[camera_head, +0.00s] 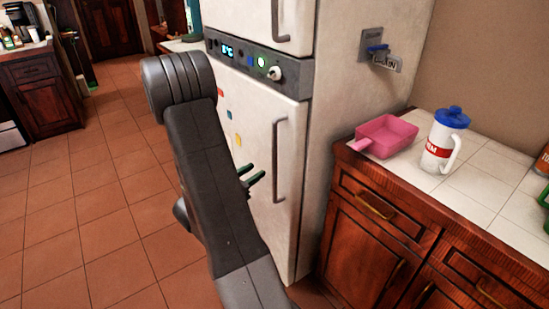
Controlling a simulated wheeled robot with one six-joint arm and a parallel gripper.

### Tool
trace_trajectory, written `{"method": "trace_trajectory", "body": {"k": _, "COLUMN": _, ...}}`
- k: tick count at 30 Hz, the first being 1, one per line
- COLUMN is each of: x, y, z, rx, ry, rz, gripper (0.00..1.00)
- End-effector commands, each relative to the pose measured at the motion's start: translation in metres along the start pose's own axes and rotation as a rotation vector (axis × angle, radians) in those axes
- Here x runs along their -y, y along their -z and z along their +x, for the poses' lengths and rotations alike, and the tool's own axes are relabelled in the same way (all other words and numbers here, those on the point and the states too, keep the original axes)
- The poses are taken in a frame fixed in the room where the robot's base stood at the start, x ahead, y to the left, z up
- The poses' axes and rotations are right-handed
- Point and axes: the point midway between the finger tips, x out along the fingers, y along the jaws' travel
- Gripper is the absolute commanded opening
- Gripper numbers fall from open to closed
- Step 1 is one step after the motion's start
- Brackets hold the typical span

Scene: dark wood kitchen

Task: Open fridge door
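The white fridge (312,85) stands upright in the middle of the view. Its lower door (258,122) is shut and has a long grey vertical handle (279,160) near its right edge. Its upper door (246,20) also looks shut, with its own handle (275,22). My gripper (254,177) shows partly from behind my arm, in front of the lower door. Its two dark green fingers are apart and point toward the lower handle, just left of it. No contact shows, and nothing is seen between the fingers. My arm hides part of the lower door and the gripper's base.
A control panel (258,63) with a knob runs between the doors. A tiled counter (470,202) at right holds a pink pan (385,137) and a white jug (443,143) with a blue lid. Open tiled floor (90,220) lies at left.

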Motion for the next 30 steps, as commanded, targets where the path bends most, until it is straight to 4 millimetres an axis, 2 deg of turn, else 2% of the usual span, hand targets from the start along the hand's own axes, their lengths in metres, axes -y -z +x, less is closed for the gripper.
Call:
{"method": "trace_trajectory", "body": {"k": 12, "x": 0.002, "y": -0.001, "z": 0.065, "rx": -0.001, "ry": 0.005, "rz": 0.002, "gripper": 0.35}}
{"method": "trace_trajectory", "body": {"k": 18, "x": 0.001, "y": 0.0, "z": 0.089, "rx": -0.001, "ry": 0.003, "rz": 0.001, "gripper": 0.35}}
{"method": "trace_trajectory", "body": {"k": 23, "x": 0.001, "y": 0.0, "z": 0.098, "rx": 0.0, "ry": 0.002, "rz": 0.002, "gripper": 0.35}}
{"method": "trace_trajectory", "body": {"k": 30, "x": 0.001, "y": 0.0, "z": 0.099, "rx": -0.001, "ry": 0.001, "rz": 0.001, "gripper": 0.35}}
